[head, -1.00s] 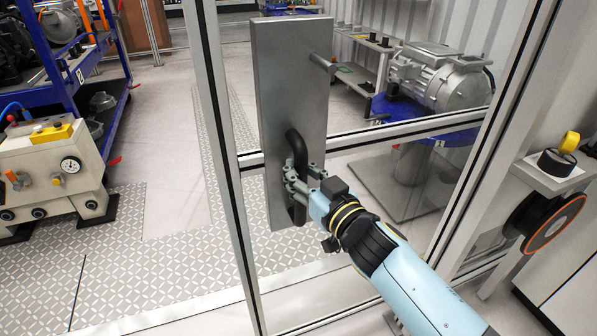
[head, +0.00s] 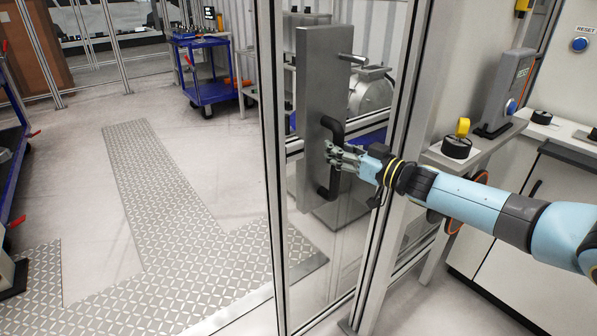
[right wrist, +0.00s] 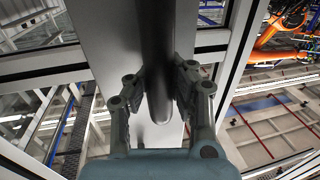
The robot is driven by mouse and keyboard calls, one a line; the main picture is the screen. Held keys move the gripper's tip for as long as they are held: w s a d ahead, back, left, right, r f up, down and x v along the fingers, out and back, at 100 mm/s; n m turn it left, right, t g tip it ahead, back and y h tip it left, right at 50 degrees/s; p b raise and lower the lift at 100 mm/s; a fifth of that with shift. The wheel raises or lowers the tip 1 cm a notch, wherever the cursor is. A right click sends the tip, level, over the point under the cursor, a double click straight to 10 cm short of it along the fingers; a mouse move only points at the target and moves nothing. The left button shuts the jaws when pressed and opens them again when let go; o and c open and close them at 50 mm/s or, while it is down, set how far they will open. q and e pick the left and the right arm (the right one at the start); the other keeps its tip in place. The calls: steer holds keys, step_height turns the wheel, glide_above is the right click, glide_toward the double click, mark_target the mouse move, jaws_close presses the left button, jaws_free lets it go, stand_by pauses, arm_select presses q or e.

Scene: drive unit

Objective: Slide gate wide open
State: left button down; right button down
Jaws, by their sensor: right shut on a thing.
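The sliding gate is a glazed panel in an aluminium frame (head: 275,190), with a grey metal plate (head: 312,90) that carries a black bar handle (head: 335,130). My right gripper (head: 336,155) is shut on the handle, its arm coming in from the right. In the right wrist view the fingers (right wrist: 158,95) close on both sides of the dark handle (right wrist: 156,50) in front of the plate (right wrist: 108,50). To the left of the gate frame the passage is open. My left gripper is not in view.
Patterned floor plates (head: 165,200) run through the clear opening on the left. A blue cart (head: 207,85) stands farther back. A fixed post (head: 405,130) and a shelf with a yellow-topped knob (head: 458,140) stand close by my right arm.

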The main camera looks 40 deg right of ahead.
steer(key=b, duration=0.4)
glide_toward(350, 132)
steer(key=w, duration=0.1)
steer(key=w+a, duration=0.1)
steer(key=w, duration=0.1)
steer(key=w+a, duration=0.1)
steer(key=shift+w+a+f, duration=0.1)
steer(key=shift+w+f, duration=0.15)
steer(key=shift+f, duration=0.1)
steer(key=shift+d+r, duration=0.1)
steer(key=shift+d, duration=0.55)
steer(key=c, duration=1.7)
jaws_free()
steer(key=shift+c, duration=0.2)
steer(key=o, duration=0.7)
steer(key=shift+s+d+r, duration=0.15)
steer(key=shift+s+r, duration=0.05)
steer(key=shift+s, duration=0.05)
steer(key=shift+c, duration=0.2)
steer(key=shift+w, duration=0.2)
steer(key=v, duration=1.2)
steer(key=shift+r, duration=0.1)
